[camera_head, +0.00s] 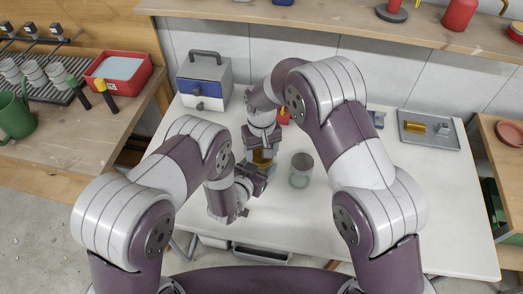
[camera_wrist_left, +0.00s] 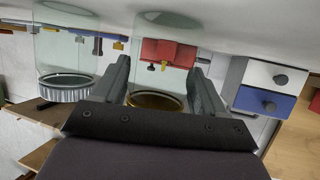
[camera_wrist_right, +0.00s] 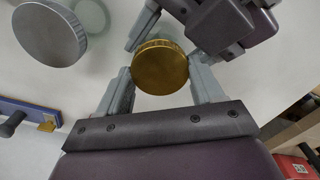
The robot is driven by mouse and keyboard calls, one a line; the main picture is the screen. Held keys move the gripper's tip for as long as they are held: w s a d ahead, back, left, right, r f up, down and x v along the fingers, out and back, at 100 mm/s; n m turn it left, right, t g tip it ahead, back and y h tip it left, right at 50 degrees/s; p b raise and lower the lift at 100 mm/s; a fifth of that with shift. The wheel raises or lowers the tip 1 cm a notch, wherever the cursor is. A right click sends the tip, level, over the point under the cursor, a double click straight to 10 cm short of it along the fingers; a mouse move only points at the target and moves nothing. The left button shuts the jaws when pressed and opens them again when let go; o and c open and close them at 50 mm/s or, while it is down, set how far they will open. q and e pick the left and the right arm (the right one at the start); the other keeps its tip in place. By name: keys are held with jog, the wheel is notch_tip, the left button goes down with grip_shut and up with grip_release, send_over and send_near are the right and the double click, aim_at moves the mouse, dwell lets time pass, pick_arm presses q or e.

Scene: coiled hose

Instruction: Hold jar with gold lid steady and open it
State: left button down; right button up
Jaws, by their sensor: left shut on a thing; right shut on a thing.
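The glass jar (camera_wrist_left: 165,65) with the gold lid (camera_wrist_right: 160,67) stands on the white table, mostly hidden by my arms in the head view, where a bit of its gold lid (camera_head: 262,156) shows. My left gripper (camera_wrist_left: 161,80) is shut on the jar's glass body from the side. My right gripper (camera_wrist_right: 163,85) is shut on the gold lid from above, one finger on each side. The lid sits on the jar's mouth. Whether it has turned cannot be told.
A second glass jar (camera_head: 300,178) with a silver lid (camera_wrist_right: 50,33) stands close to the right. A small cabinet (camera_head: 205,84) with a blue drawer is at the back left. A metal tray (camera_head: 446,141) with a gold cylinder lies at the right. The front right of the table is clear.

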jog(key=n, duration=0.3)
jog(key=o, duration=1.2)
jog(key=shift+c, duration=0.2)
jog(key=shift+s, duration=0.1)
jog(key=shift+a, duration=0.1)
